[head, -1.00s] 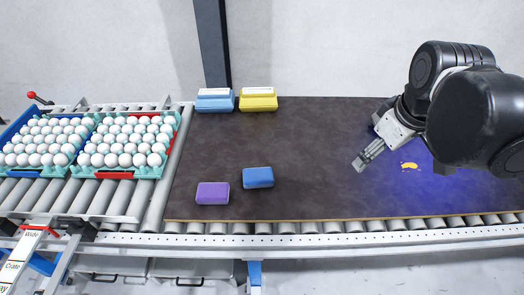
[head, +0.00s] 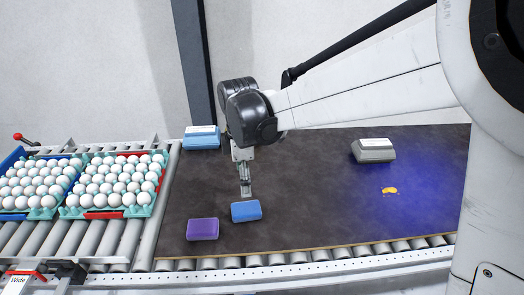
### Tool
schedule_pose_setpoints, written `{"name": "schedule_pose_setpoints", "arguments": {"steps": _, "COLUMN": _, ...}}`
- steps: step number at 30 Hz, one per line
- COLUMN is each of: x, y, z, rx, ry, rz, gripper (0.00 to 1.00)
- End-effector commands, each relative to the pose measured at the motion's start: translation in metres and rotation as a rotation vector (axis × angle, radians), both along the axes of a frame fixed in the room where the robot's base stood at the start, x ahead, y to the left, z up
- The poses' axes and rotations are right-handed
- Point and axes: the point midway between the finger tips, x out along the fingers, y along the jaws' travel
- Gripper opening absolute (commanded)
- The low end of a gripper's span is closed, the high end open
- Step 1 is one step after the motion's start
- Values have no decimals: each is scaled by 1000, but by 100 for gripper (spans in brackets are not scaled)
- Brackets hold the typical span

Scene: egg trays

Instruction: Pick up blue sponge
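The blue sponge (head: 246,212) lies flat on the dark mat (head: 310,200), right of a purple sponge (head: 202,229). My gripper (head: 246,192) points down just behind the blue sponge in the picture, with its fingertips close to the sponge's far edge. I cannot tell whether they touch it or how high they are. The fingers look close together and seen edge-on, so their opening is unclear. The blue sponge is in full view and appears to rest on the mat.
A blue block with a white top (head: 201,140) stands at the back left. A grey block (head: 373,152) stands at the right, near a yellow spill (head: 389,190). Egg trays (head: 113,214) sit on rollers at the left. Mat between the gripper and grey block is clear.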

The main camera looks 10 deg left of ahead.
Motion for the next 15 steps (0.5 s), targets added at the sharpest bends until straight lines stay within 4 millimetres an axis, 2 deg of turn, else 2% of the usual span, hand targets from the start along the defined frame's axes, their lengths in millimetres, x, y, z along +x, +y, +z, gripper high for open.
{"name": "schedule_pose_setpoints", "arguments": {"steps": 9, "x": 0, "y": 0, "z": -54, "rx": 0, "ry": 0, "rz": -1, "gripper": 71}}
{"name": "schedule_pose_setpoints", "arguments": {"steps": 15, "x": 0, "y": 0, "z": -78, "rx": 0, "ry": 0, "rz": -1, "gripper": 71}}
